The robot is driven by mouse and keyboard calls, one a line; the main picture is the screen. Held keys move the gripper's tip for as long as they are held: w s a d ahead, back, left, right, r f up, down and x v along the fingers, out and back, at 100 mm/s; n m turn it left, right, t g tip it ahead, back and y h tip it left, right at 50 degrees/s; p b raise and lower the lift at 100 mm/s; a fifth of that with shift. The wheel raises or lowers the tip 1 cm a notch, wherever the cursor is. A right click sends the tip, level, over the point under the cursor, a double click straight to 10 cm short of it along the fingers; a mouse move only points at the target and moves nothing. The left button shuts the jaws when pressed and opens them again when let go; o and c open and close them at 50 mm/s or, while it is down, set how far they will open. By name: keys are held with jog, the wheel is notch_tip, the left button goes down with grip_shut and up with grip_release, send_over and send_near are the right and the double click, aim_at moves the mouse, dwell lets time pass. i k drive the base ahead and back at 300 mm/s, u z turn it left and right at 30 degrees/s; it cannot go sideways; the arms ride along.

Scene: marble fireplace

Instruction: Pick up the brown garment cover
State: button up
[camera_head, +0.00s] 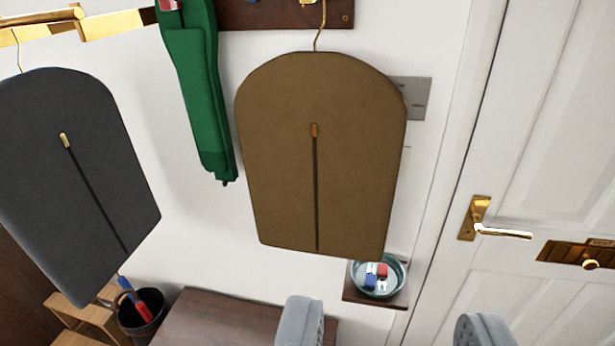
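The brown garment cover (355,165) hangs by a thin hook from a dark wooden rail near the top middle. It has a dark zip line down its front with an orange-brown pull at the upper end. My gripper (390,330) shows at the bottom edge as two grey fingers set wide apart, with nothing seen between them. It is open. The fingers appear lower in the picture than the cover and do not overlap it. The upper end of the hook is cut off by the top edge.
A dark grey garment cover (80,200) hangs at left from a brass rail (115,24). A green scarf (195,85) hangs close left of the brown cover. Below are a teal bowl (398,284) on a small shelf, a dark bucket (140,318) and a brown wooden surface (215,322). A white door (560,130) stands at right.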

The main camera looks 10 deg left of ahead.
aim_at(321, 133)
jog(key=i, duration=0.85)
jog(key=z, duration=0.05)
